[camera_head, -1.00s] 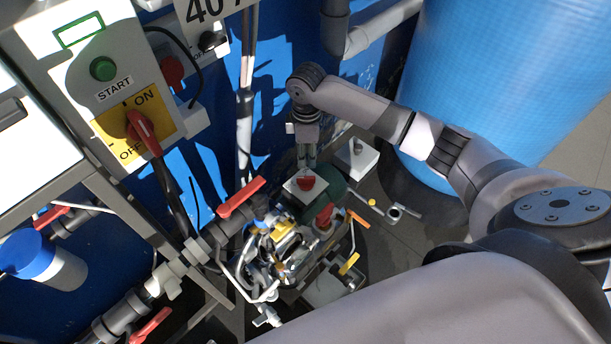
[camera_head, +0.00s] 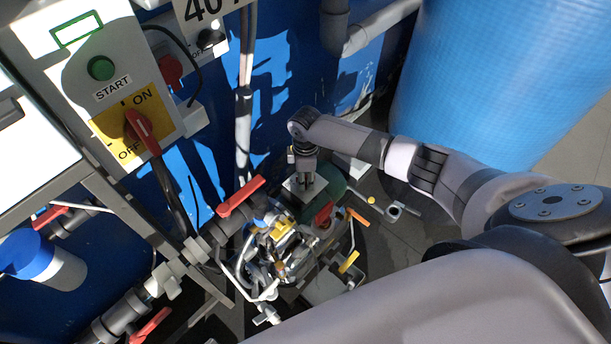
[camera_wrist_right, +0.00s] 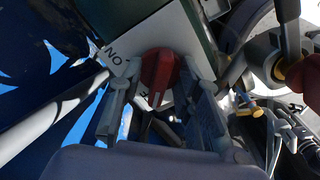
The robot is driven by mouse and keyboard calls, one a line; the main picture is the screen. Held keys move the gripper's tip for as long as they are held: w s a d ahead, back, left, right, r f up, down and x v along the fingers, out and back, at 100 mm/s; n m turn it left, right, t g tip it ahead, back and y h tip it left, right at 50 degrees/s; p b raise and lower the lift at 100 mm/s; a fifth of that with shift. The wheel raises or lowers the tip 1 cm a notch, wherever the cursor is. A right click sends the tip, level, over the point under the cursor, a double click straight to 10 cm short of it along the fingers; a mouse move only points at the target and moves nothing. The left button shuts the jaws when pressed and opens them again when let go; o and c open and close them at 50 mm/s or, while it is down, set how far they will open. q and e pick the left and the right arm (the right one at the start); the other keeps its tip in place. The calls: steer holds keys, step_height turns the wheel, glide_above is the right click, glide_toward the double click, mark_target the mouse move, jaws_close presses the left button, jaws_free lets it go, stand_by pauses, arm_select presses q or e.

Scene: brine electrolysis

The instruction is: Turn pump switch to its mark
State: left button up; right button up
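The pump switch is a red knob (camera_wrist_right: 160,75) with a pale line on it, seen in the right wrist view. It sits on a white plate (camera_wrist_right: 124,48), where an "ON" label shows turned around. In the head view the plate (camera_head: 294,188) is on the green pump body, and the knob is hidden by my right gripper (camera_head: 308,180). In the right wrist view my right gripper (camera_wrist_right: 158,92) is open, its two fingers on either side of the knob with gaps visible. The target mark cannot be made out. My left gripper is not in view.
A cluster of pipes and fittings (camera_head: 280,250) lies just in front of the pump. A red valve lever (camera_head: 241,197) is close at its left. A control panel with a red ON/OFF switch (camera_head: 140,125) stands at the upper left. A big blue tank (camera_head: 490,80) is at the right.

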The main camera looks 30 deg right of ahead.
jaws_close()
stand_by(0.5)
steer(key=m+p, duration=0.2)
steer(key=shift+r+m+p, duration=0.2)
steer(key=shift+m+p, duration=0.1)
steer(key=m+p, duration=0.3)
steer(key=m, duration=0.1)
steer(key=shift+m, duration=0.3)
steer(key=m+p, duration=0.2)
steer(key=m, duration=0.3)
steer(key=shift+f+p, duration=0.1)
steer(key=shift+p, duration=0.3)
steer(key=m+p, duration=0.1)
steer(key=m, duration=0.4)
steer(key=shift+p, duration=0.35)
steer(key=shift+w+m, duration=0.1)
steer(key=shift+m, duration=0.4)
